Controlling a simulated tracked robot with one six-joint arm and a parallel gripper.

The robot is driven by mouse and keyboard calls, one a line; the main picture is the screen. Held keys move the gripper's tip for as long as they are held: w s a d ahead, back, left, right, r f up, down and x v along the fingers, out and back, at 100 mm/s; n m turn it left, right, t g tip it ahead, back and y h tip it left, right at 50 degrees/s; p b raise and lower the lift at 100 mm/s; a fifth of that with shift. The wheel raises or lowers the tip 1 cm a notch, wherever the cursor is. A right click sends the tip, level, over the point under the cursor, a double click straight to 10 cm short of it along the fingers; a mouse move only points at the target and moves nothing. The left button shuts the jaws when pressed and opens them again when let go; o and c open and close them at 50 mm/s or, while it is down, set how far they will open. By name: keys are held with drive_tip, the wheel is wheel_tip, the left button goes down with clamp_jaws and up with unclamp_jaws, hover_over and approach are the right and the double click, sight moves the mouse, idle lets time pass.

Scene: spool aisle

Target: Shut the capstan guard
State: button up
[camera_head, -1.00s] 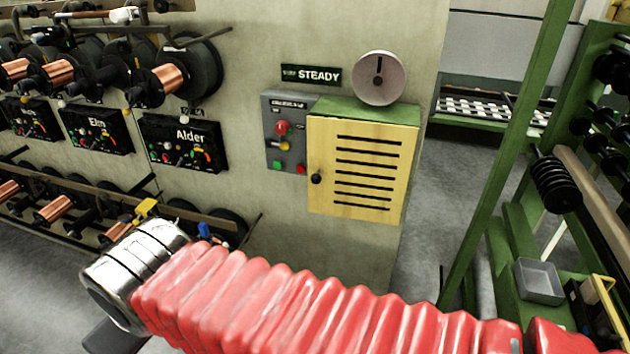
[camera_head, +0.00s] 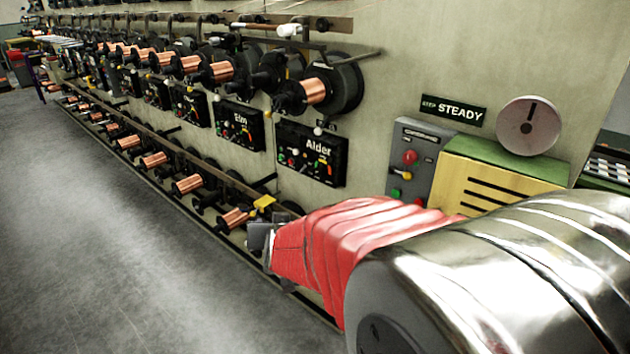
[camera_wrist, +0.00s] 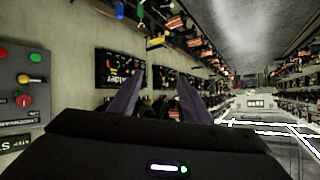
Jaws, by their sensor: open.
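The capstan guard (camera_head: 455,190) is a yellow slatted panel on the front of a green-topped box (camera_head: 505,161) on the wall, at the right of the head view. My arm hides its lower part and its knob. The part that shows appears flush with the box, but I cannot tell surely. My gripper (camera_wrist: 158,97) is open in the wrist view, its two dark fingers apart with nothing between them. It points along the aisle, away from the guard. The guard does not show in the wrist view.
A grey control panel (camera_head: 412,155) with coloured buttons is left of the guard, and also shows in the wrist view (camera_wrist: 24,85). A STEADY sign (camera_head: 453,110) and a round disc (camera_head: 528,126) are above. Rows of copper spools (camera_head: 313,90) line the wall. The floor at left is clear.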

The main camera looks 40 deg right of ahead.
drive_tip(key=s+d+f+m+g+h, duration=0.1)
drive_tip(key=d+f+m+h, duration=0.1)
drive_tip(key=d, duration=0.4)
drive_tip(key=s+d+f+m+h, duration=0.1)
drive_tip(key=d+h, duration=0.2)
drive_tip(key=d, duration=0.2)
drive_tip(key=s+d+f+m+g+h, duration=0.2)
drive_tip(key=s+d+g+h, duration=0.2)
drive_tip(key=s+d, duration=0.3)
drive_tip(key=s+d+f+m+g+h, duration=0.1)
drive_tip(key=s+d+m+g+h, duration=0.2)
drive_tip(key=s+d, duration=0.5)
drive_tip(key=s+g+h, duration=0.1)
drive_tip(key=s+g, duration=0.1)
drive_tip(key=s, duration=0.1)
drive_tip(key=shift+d+f, duration=0.3)
drive_tip(key=shift+f, duration=0.05)
drive_tip(key=shift+d, duration=0.15)
drive_tip(key=d, duration=1.3)
drive_tip(key=shift+w+d, duration=0.15)
drive_tip(key=shift+d, duration=0.15)
clamp_jaws()
